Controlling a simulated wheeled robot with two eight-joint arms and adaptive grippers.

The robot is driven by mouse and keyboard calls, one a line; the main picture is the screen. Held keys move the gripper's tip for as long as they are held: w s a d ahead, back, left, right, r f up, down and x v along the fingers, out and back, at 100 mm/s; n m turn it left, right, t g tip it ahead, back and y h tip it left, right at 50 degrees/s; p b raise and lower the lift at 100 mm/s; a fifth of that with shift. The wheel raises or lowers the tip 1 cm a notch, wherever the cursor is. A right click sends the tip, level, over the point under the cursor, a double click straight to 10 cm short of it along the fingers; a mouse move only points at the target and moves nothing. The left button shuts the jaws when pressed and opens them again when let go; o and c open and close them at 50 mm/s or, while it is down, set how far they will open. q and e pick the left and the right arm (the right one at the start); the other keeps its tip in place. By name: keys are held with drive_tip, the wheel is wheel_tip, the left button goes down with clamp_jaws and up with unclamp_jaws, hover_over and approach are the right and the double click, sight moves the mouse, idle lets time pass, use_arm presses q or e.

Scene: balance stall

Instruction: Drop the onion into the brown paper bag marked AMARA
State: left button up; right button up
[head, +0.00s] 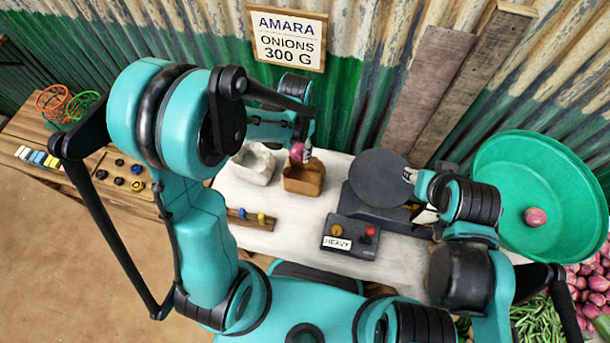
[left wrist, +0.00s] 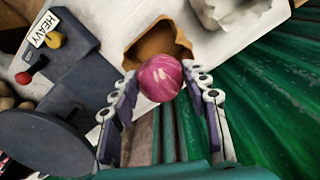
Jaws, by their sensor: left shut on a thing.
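The purple-pink onion (head: 296,152) is in my left gripper (head: 302,146), which is shut on it. In the head view it is just above the open brown paper bag (head: 303,180) on the white table. In the left wrist view the onion (left wrist: 160,78) sits between the fingertips (left wrist: 161,80), overlapping the near rim of the brown bag (left wrist: 178,38). The bag's mouth faces up; no name on it can be read. My right gripper (head: 425,213) is beside the dark scale, partly hidden by its own arm, so its jaws are unclear.
A white bag (head: 252,165) stands left of the brown one. The scale (head: 380,178) and a box marked HEAVY (head: 350,238) are to the right. A green basin (head: 500,205) holds one onion. A wall sign (head: 287,38) reads AMARA, onions, 300 G.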

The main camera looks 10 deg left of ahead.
use_arm(q)
drive_tip(key=shift+f+b, duration=1.45)
drive_tip(key=shift+f, duration=0.9)
drive_tip(key=o, duration=1.2)
wheel_tip(320, 180, up, 12)
drive_tip(key=shift+r, duration=0.1)
